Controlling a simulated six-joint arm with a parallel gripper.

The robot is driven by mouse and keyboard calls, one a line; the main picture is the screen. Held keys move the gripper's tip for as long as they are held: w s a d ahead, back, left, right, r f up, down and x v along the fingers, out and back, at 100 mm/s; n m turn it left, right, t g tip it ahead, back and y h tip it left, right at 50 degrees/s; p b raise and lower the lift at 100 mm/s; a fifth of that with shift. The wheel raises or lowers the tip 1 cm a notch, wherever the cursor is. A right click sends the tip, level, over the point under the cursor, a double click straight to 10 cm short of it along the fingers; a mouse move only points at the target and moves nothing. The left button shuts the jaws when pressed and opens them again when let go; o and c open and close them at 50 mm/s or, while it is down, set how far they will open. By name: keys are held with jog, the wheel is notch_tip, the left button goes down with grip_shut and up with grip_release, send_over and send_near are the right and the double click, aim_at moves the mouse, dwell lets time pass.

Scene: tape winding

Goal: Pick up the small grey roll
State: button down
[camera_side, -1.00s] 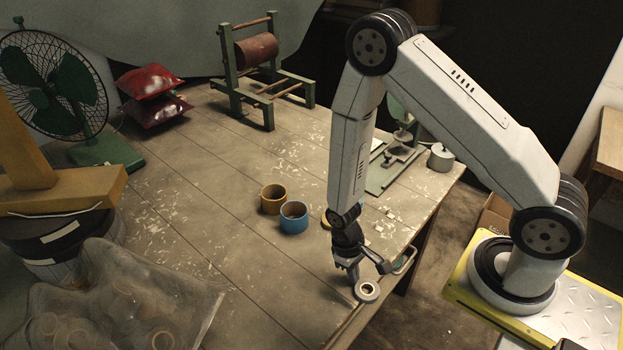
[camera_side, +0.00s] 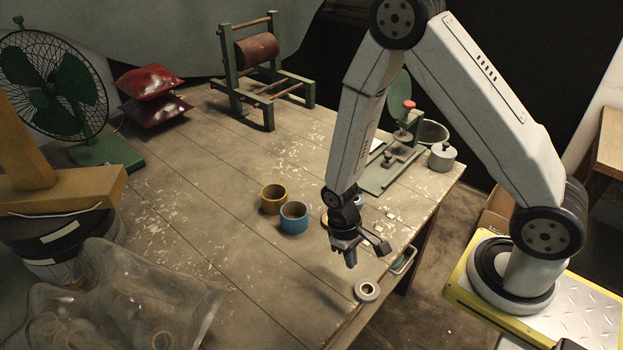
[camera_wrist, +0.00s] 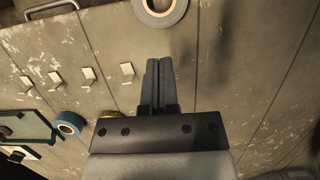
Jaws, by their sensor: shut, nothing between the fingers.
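The small grey roll (camera_side: 367,290) lies flat on the table near its front right edge in the side view. In the wrist view the grey roll (camera_wrist: 160,8) is at the top edge, partly cut off, beyond my fingertips. My gripper (camera_side: 350,262) is raised above the table, up and to the left of the roll, apart from it. In the wrist view my gripper (camera_wrist: 158,62) has its two fingers together with nothing between them.
A blue roll (camera_side: 293,217) and an ochre roll (camera_side: 273,199) stand left of my gripper. A green fixture (camera_side: 392,165) and a lidded pot (camera_side: 441,157) are behind my arm. A clear bag (camera_side: 120,300) lies front left. The table's middle is largely clear.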

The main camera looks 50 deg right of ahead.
jog(key=shift+v, duration=2.5)
jog(key=c, duration=0.8)
grip_release()
jog(key=n+t, duration=0.3)
jog(key=n, duration=1.5)
send_over(360, 284)
notch_tip(360, 284, down, 2)
jog(key=shift+f, duration=0.1)
jog(key=shift+f, duration=1.3)
